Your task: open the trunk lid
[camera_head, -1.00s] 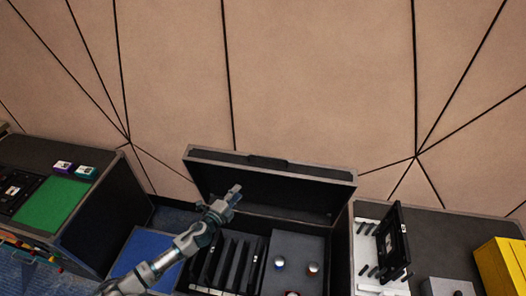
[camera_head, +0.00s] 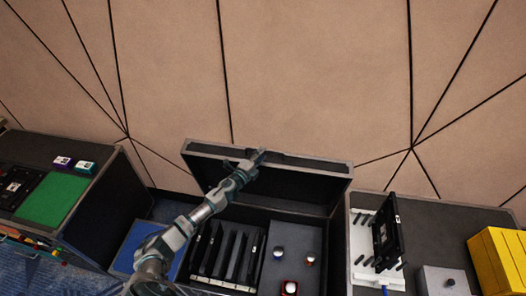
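The trunk lid (camera_head: 300,182) is a dark panel with a grey rim, standing raised and leaning back at the rear of the trunk (camera_head: 333,250). My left arm comes up from the bottom, and my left gripper (camera_head: 258,158) is at the lid's upper edge, in front of its inner side. The gripper is small here, so I cannot tell whether its fingers are open or whether they touch the lid. Inside the trunk are upright dark panels (camera_head: 225,252) at left and a grey panel with several round knobs (camera_head: 292,245) at right. My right gripper is not in view.
A dark case with a green mat (camera_head: 54,200) stands at left, with a blue panel (camera_head: 150,242) between it and the trunk. At right are a white rack (camera_head: 362,245), an upright dark frame (camera_head: 388,240), a grey box (camera_head: 445,280) and a yellow box (camera_head: 497,255). A tan wall stands behind.

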